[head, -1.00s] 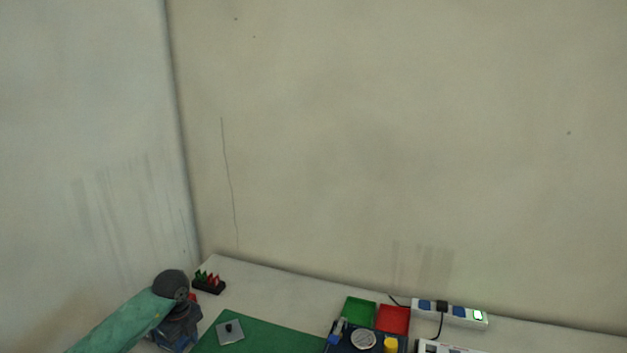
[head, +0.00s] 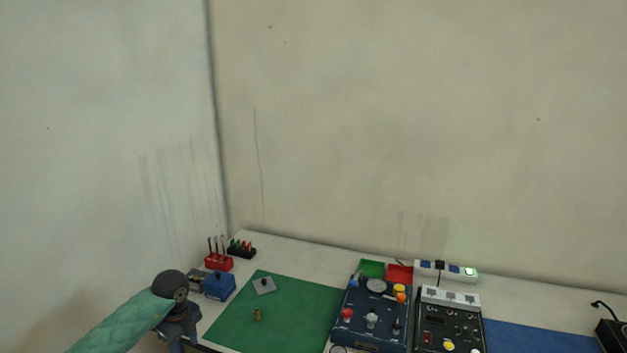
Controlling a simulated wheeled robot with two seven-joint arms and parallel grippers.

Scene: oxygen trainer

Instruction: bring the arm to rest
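My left arm, in a green sleeve (head: 122,322) with a dark grey wrist joint (head: 171,285), comes in from the lower left of the head view. It is at the left edge of the workbench, near a blue box (head: 219,286). The fingertips of my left gripper do not show clearly. My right arm and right gripper are not in view.
A power strip (head: 446,270) lies behind; a blue mat (head: 540,338) is at right.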

